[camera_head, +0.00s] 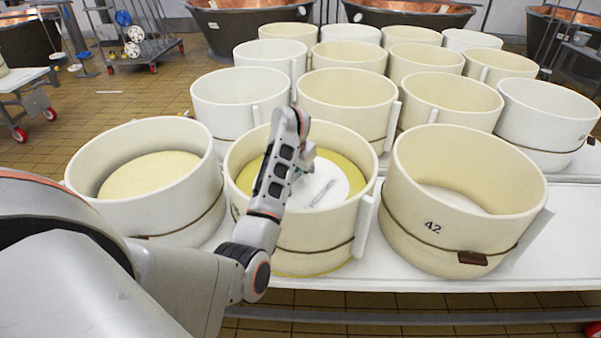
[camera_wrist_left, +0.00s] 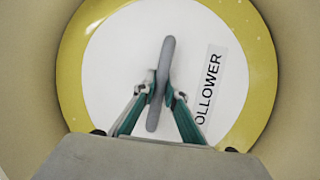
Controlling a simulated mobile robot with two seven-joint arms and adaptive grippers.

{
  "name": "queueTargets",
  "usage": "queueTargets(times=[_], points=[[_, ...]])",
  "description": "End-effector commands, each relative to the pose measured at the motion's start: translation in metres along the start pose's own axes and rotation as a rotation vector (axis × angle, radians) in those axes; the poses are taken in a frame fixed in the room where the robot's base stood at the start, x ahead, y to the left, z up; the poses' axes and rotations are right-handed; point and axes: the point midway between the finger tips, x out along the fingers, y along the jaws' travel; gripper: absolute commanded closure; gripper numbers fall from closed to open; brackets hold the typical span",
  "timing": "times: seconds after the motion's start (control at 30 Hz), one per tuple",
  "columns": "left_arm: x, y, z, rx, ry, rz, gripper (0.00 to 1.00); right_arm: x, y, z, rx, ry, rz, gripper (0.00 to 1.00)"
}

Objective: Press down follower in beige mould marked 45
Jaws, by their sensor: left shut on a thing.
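A beige mould (camera_head: 318,240) stands in the middle of the front row; no number is readable on its visible side. Inside it lies a white round follower (camera_head: 335,182) with a yellow ring around it. In the left wrist view the follower (camera_wrist_left: 110,70) bears a label reading "OLLOWER", its first letter hidden, and has a grey upright handle (camera_wrist_left: 166,55). My left gripper (camera_head: 300,172) reaches down into the mould. In the wrist view its fingers (camera_wrist_left: 160,90) are shut on the handle from both sides. My right gripper is out of view.
A beige mould marked 42 (camera_head: 450,232) stands close on the right, and a mould with a pale yellow filling (camera_head: 150,175) on the left. Several more moulds stand behind on the white table (camera_head: 400,300). Copper vats (camera_head: 250,22) are at the back.

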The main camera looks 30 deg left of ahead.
Motion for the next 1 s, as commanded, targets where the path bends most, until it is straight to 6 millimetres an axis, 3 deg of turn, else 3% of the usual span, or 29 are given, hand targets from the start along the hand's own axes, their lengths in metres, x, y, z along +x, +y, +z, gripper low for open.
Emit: queueTargets(times=[0.03,0.47,0.5,0.57,1.0], points=[[0.009,-0.007,-0.01,-0.003,0.023,-0.016,1.0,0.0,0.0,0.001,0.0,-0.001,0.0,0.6],[0.008,-0.007,-0.009,-0.002,0.024,-0.015,1.0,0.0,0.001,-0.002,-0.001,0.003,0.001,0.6],[0.008,-0.007,-0.009,-0.002,0.024,-0.015,0.81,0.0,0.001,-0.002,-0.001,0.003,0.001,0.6],[0.008,-0.006,-0.009,-0.001,0.023,-0.013,0.69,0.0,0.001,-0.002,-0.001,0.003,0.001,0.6],[-0.004,-0.002,-0.004,0.001,0.012,-0.003,0.69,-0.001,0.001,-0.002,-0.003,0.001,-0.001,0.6]])
